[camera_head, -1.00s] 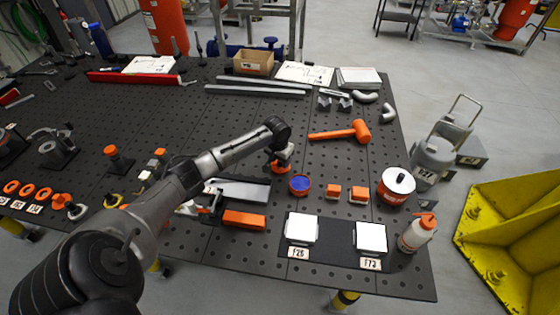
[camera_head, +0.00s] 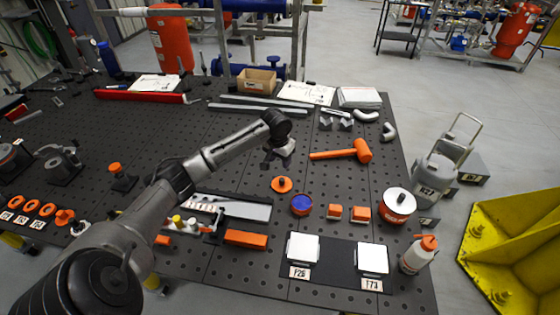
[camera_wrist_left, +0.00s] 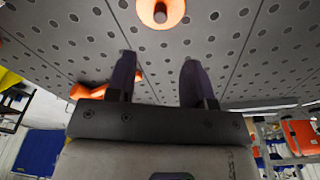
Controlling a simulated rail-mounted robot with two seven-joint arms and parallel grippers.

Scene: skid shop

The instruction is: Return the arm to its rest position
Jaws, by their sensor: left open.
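My left arm reaches in from the lower left over the black perforated table. Its gripper (camera_head: 281,157) hangs above the tabletop, with its fingers apart and nothing between them in the left wrist view (camera_wrist_left: 158,75). An orange disc with a small centre knob (camera_head: 282,184) lies on the table just below and apart from the gripper. It also shows at the top of the wrist view (camera_wrist_left: 161,10), clear of the fingertips. My right gripper is not in view.
Right of the disc are a blue-topped round container (camera_head: 301,204), two orange blocks (camera_head: 361,213), a white-topped canister (camera_head: 398,204) and a bottle (camera_head: 419,254). An orange mallet (camera_head: 342,153) lies behind them.

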